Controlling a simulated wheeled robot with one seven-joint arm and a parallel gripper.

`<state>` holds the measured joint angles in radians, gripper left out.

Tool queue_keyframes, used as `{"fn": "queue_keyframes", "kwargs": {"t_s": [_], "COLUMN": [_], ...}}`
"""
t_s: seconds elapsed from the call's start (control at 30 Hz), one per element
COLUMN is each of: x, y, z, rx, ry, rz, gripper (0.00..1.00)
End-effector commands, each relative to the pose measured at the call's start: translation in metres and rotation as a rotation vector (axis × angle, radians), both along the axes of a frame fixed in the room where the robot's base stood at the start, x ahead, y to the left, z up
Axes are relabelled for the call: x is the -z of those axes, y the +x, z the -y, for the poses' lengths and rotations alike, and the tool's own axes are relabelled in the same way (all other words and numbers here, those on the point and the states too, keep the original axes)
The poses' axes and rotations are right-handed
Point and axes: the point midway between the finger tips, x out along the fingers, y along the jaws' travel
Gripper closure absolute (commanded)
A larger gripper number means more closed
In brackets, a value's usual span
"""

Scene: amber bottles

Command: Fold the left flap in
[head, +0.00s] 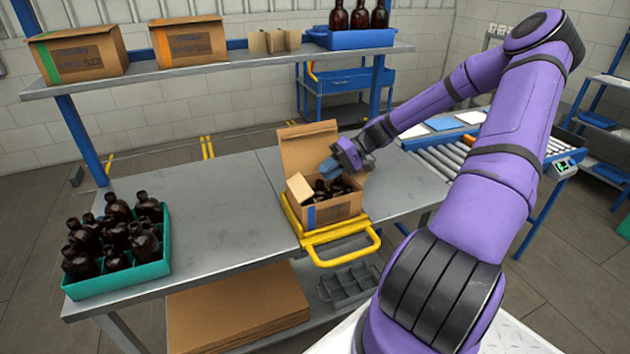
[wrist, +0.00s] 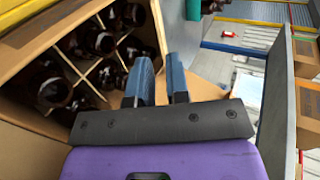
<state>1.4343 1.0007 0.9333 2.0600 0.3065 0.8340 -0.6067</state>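The open cardboard box (head: 340,210) stands on a yellow-framed holder, with several dark bottles (head: 333,187) inside. In the wrist view the bottles (wrist: 92,40) sit between cardboard dividers (wrist: 75,70). The left flap (head: 299,188) stands up and tilts at the box's left side. A larger back flap (head: 305,147) stands upright behind the opening. My gripper (head: 328,170) is above the back right part of the box, apart from the left flap. Its blue fingers (wrist: 159,68) show a narrow gap with nothing visibly held.
A teal crate (head: 150,268) of bottles stands at the table's left end. The yellow holder's handle (head: 345,253) juts out in front. A shelf (head: 215,67) with cartons runs above the back. A roller conveyor (head: 450,155) lies to the right. The grey tabletop (head: 220,200) left of the box is clear.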

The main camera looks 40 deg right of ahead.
Motion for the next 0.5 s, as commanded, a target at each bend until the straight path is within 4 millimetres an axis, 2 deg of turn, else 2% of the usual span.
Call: {"fn": "queue_keyframes", "kwargs": {"t_s": [0.1,0.2,0.5], "x": [-0.009,-0.013,-0.017], "y": [-0.004,-0.006,-0.008], "z": [0.016,0.024,0.03], "rx": [0.003,0.001,0.0], "ry": [-0.003,-0.001,0.0], "rz": [0.001,-0.001,0.0], "gripper": [0.84,0.84,0.84]}}
